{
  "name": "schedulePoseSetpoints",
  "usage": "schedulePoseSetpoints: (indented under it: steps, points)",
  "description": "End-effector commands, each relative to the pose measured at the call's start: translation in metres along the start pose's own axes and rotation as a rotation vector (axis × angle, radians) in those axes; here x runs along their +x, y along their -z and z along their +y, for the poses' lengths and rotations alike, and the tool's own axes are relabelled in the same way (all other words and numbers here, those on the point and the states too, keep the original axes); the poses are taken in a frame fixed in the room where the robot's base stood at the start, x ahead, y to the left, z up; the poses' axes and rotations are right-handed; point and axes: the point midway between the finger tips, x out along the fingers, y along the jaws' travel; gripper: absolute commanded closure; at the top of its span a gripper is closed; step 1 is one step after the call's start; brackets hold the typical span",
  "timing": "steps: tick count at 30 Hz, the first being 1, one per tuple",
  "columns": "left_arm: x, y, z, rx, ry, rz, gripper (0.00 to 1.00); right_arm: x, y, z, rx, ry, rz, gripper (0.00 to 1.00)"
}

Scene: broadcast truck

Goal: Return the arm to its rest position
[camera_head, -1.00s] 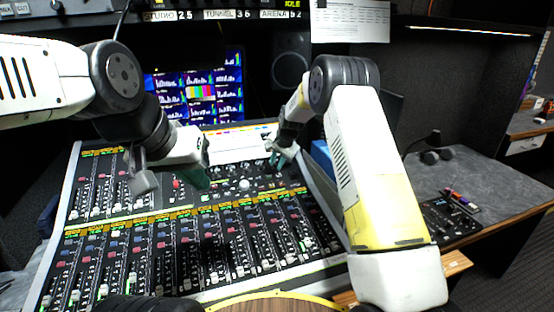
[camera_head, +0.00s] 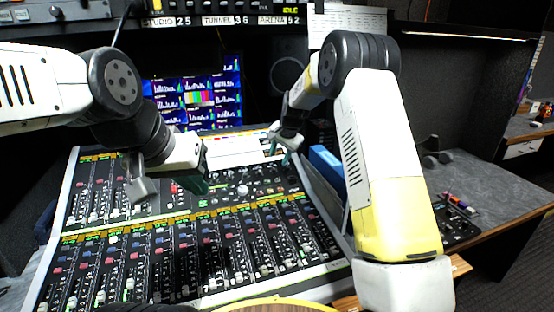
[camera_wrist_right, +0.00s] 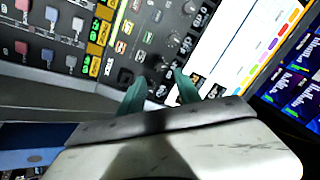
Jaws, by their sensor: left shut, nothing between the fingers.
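My right arm reaches in from the lower right, and its gripper (camera_head: 281,150) hangs above the upper right part of the mixing console (camera_head: 68,190). In the right wrist view, its two green fingers (camera_wrist_right: 158,82) stand apart with nothing between them, over the console's knobs.
Screens (camera_head: 205,95) with a colour-bar picture stand behind the console. A white strip with coloured marks (camera_wrist_right: 240,50) lies along its back. A blue object (camera_head: 325,160) is right of the right gripper. A grey desk (camera_head: 480,185) with headphones and a small panel is at right.

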Motion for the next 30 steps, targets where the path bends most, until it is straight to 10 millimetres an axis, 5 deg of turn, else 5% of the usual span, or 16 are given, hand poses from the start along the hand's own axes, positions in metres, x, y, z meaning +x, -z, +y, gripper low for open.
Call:
schedulePoseSetpoints:
  steps: [10,13,20,30]
  points:
    - [0.0,0.0,0.0,0.0,0.0,0.0,1.0,-0.004,0.0,0.0,-0.001,0.0,0.0,0.6]
    - [0.0,0.0,0.0,0.0,0.0,0.0,1.0,-0.02,0.001,0.003,-0.011,0.005,0.003,0.6]
    - [0.0,0.0,0.0,0.0,0.0,0.0,1.0,-0.125,-0.01,0.029,-0.103,0.032,0.014,0.6]
    - [0.0,0.0,0.0,0.0,0.0,0.0,1.0,-0.274,-0.082,0.105,-0.312,0.059,0.044,0.6]
